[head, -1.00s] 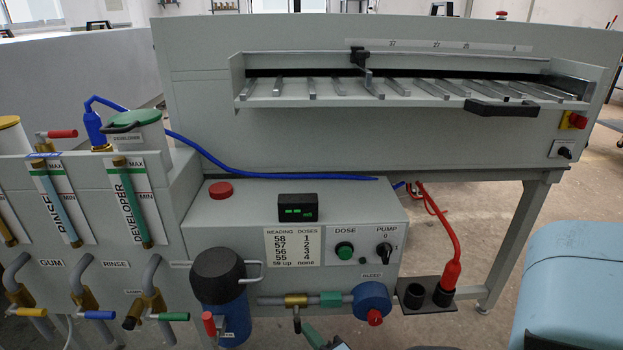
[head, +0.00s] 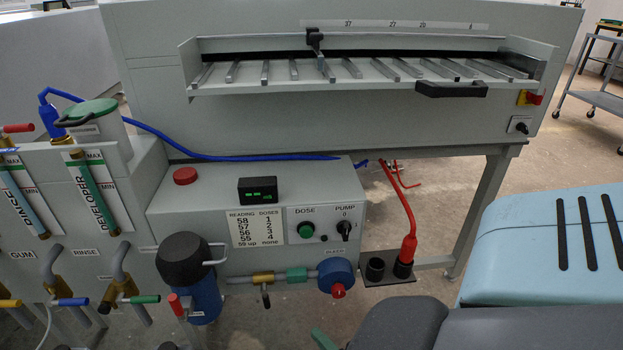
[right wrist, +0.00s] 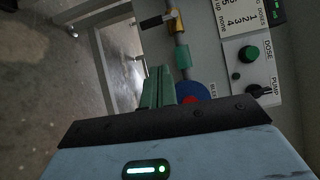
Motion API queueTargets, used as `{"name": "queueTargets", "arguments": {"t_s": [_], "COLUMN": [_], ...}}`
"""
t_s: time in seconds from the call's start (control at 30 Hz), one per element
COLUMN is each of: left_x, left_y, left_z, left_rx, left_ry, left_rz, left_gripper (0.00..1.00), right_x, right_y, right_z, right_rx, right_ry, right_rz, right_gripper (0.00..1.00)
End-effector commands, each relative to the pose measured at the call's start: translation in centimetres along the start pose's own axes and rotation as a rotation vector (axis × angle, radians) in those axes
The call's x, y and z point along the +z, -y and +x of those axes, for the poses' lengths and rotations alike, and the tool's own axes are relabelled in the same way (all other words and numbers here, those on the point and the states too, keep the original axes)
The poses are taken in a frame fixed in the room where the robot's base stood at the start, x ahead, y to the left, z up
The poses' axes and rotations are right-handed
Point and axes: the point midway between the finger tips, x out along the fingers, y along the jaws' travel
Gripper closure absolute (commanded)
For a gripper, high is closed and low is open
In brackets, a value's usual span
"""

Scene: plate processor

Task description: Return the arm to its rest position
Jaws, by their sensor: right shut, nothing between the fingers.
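The arm is the task's own object. My right gripper (head: 322,340) shows only as a green fingertip at the bottom edge of the head view, low in front of the processor's control box. In the right wrist view its two green fingers (right wrist: 165,87) are together, shut with nothing between them. They point toward the pipework, with the blue round fitting (right wrist: 192,93) beside and beyond them. Whether they touch anything is hard to tell, but a gap seems to show. My left gripper is in neither view.
The control box (head: 170,213) carries a red button, display and pump switch. A blue bottle with black cap (head: 183,259) stands in front. Valves (head: 145,299) line the lower left. Open floor (head: 440,215) lies right of the box.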

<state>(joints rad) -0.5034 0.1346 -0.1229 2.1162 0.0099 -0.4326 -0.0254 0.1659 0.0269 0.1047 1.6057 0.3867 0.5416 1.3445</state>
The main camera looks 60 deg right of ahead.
Motion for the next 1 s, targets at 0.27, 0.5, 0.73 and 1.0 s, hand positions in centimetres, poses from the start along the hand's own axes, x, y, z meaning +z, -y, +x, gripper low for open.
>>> {"name": "queueTargets", "arguments": {"t_s": [0.27,0.5,0.73,1.0], "left_x": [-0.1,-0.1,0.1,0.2], "left_y": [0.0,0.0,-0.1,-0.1], "left_z": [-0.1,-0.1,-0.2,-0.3], "left_rx": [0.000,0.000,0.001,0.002], "left_ry": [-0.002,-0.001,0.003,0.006], "left_rz": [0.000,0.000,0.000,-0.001], "left_gripper": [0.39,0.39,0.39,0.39], "right_x": [0.0,0.0,0.0,1.8], "right_y": [0.1,0.0,0.0,-2.2], "right_z": [-0.7,-0.7,-0.7,-5.1], "right_rx": [0.000,-0.001,0.000,0.174], "right_ry": [0.000,0.000,0.000,0.136], "right_rz": [0.000,0.000,0.000,-0.291], "right_gripper": [1.00,1.00,1.00,1.00]}}
